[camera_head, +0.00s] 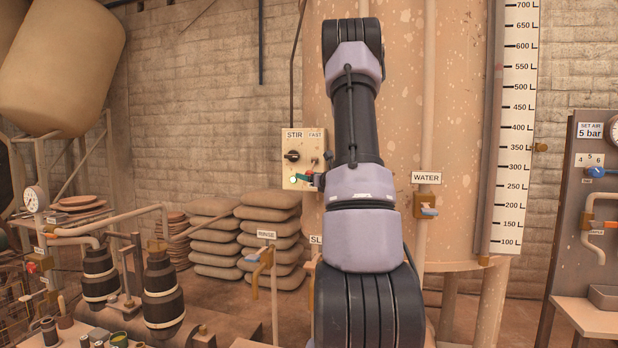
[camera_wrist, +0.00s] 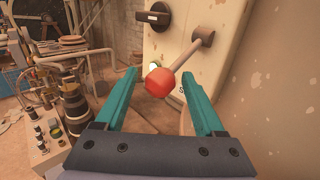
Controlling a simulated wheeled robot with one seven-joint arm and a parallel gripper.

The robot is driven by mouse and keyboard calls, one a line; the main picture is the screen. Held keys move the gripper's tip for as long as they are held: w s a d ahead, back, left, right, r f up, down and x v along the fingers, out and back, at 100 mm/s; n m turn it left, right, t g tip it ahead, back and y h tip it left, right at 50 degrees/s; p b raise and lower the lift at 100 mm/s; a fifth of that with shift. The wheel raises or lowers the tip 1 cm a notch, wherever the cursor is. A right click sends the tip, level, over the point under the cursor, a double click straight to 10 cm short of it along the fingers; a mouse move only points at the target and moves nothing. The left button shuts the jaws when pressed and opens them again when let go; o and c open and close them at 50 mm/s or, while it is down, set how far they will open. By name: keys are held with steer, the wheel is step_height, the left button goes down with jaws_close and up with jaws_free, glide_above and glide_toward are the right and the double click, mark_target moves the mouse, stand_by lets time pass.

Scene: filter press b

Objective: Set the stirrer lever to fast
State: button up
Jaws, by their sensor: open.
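The stirrer control box (camera_head: 303,147) is a cream panel on the tank, labelled STIR and FAST, with a dark knob on its left. The stirrer lever (camera_wrist: 184,56) has a grey rod and a red ball end (camera_wrist: 161,83). In the wrist view its rod slopes down-left from a round pivot at upper right. The FAST label (camera_head: 315,135) is above the lever in the head view. My gripper (camera_wrist: 157,76) is open, its green fingers on either side of the red ball, with gaps visible. In the head view my gripper (camera_head: 303,177) is small and partly hidden by my arm.
The tank (camera_head: 455,130) stands close behind my arm. A lit lamp (camera_head: 293,180) is low on the box. A WATER valve (camera_head: 427,205) is to the right, a RINSE valve (camera_head: 262,254) lower left. Stacked sacks (camera_head: 270,225) stand left behind.

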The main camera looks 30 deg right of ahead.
jaws_close()
stand_by(1.5)
